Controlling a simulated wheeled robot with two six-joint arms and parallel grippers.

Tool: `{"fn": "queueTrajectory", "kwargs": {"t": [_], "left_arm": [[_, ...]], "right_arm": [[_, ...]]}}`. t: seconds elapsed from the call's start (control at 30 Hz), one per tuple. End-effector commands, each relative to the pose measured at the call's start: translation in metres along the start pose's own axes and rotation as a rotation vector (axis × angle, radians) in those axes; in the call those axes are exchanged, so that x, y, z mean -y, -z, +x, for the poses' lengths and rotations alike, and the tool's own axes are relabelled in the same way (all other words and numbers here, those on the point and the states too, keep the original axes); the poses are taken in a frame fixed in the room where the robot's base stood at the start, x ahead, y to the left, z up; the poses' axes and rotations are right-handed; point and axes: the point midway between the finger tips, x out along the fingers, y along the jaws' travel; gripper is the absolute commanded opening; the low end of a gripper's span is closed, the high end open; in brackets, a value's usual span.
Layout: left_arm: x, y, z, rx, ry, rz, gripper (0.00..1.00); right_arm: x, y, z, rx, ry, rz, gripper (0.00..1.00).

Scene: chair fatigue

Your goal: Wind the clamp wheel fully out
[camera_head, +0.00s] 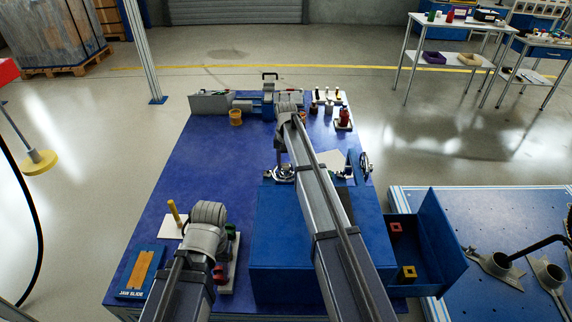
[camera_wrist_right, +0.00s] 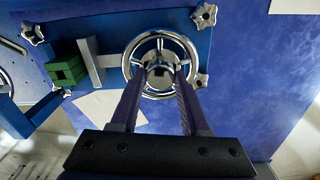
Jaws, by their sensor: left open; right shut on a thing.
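The clamp wheel (camera_wrist_right: 132,79) is a chrome ring with spokes and a round hub, on a blue plate in the right wrist view. My right gripper (camera_wrist_right: 161,74) has its two fingers shut on the wheel's hub. In the head view the chrome wheel (camera_head: 283,173) shows small under my right gripper (camera_head: 281,160), partly covered. A grey bar (camera_wrist_right: 95,60) and a green block (camera_wrist_right: 68,70) lie left of the wheel in the wrist view. My left gripper (camera_head: 205,232) is low over the table's front left, empty as far as I see, its fingertips mostly hidden.
A large blue box (camera_head: 285,245) stands under my right arm, with an open blue drawer (camera_head: 430,240) beside it. Another handwheel (camera_head: 364,164) stands at the right. A board marked JAW SLIDE (camera_head: 140,272) lies front left. The blue table (camera_head: 180,160) is clear at middle left.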

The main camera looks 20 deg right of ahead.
Motion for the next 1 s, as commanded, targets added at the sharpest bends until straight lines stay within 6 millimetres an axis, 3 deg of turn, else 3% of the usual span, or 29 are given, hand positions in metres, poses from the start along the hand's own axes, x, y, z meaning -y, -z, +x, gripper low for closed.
{"fn": "queueTrajectory", "kwargs": {"t": [1.0], "left_arm": [[0.0, 0.0, 0.0001, 0.0, 0.0, 0.0, 0.5]], "right_arm": [[0.0005, -0.0005, 0.0001, 0.0, 0.0, -0.966, 0.0]]}}
